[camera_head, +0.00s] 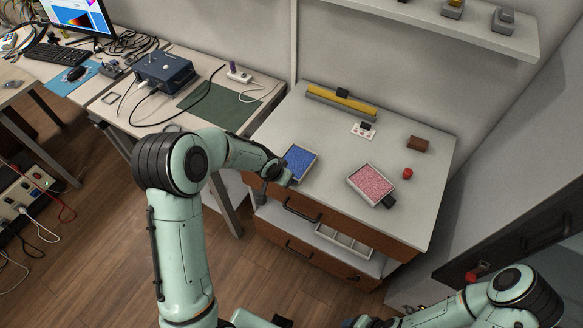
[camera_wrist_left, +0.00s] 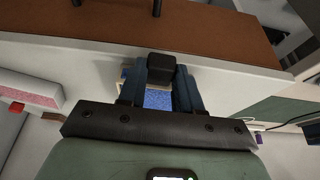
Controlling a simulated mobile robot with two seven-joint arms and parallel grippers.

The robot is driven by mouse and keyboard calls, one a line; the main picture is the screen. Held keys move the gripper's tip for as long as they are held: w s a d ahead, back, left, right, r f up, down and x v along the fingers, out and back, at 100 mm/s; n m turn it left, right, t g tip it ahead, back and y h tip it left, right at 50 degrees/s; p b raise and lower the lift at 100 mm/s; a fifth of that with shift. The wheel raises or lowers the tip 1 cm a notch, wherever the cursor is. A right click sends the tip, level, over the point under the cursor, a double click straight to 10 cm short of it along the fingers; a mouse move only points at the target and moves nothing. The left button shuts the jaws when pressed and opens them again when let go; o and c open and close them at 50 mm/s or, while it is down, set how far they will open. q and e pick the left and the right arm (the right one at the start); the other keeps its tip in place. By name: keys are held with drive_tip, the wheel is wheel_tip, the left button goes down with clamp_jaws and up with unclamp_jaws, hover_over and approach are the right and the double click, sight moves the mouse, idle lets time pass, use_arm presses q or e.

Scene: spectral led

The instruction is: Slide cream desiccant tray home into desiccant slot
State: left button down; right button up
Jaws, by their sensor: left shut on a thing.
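A cream tray filled with blue beads (camera_head: 299,163) is at the left front of the cabinet top. My left gripper (camera_head: 283,181) is at its near end, shut on its dark handle block (camera_wrist_left: 161,68). In the left wrist view blue beads (camera_wrist_left: 158,99) show between the fingers. I cannot tell whether the tray rests on the top or is just above it. A second cream tray with pink beads (camera_head: 370,183) and a dark handle lies to the right. No desiccant slot can be made out for certain. My right arm is at the lower right; its fingers cannot be made out.
An open drawer with a pale divided insert (camera_head: 344,240) juts out below the cabinet top (camera_head: 330,195). A yellow bar (camera_head: 341,103), a brown block (camera_head: 417,144) and a red piece (camera_head: 407,174) sit on top. A blue box (camera_head: 165,70) stands on the bench at left.

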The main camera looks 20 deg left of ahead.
use_arm(q)
wheel_tip(320, 180, up, 20)
drive_tip(key=p, duration=0.1)
drive_tip(key=shift+p, duration=0.35)
use_arm(e)
drive_tip(key=shift+w+r, duration=1.05)
drive_tip(key=shift+r, duration=0.1)
use_arm(q)
wheel_tip(320, 180, down, 17)
drive_tip(key=shift+r+b, duration=0.15)
drive_tip(key=shift+b, duration=0.5)
wheel_tip(320, 180, down, 3)
drive_tip(key=shift+f, duration=0.1)
use_arm(e)
drive_tip(key=shift+s+f, duration=1.15)
drive_tip(key=shift+f, duration=0.05)
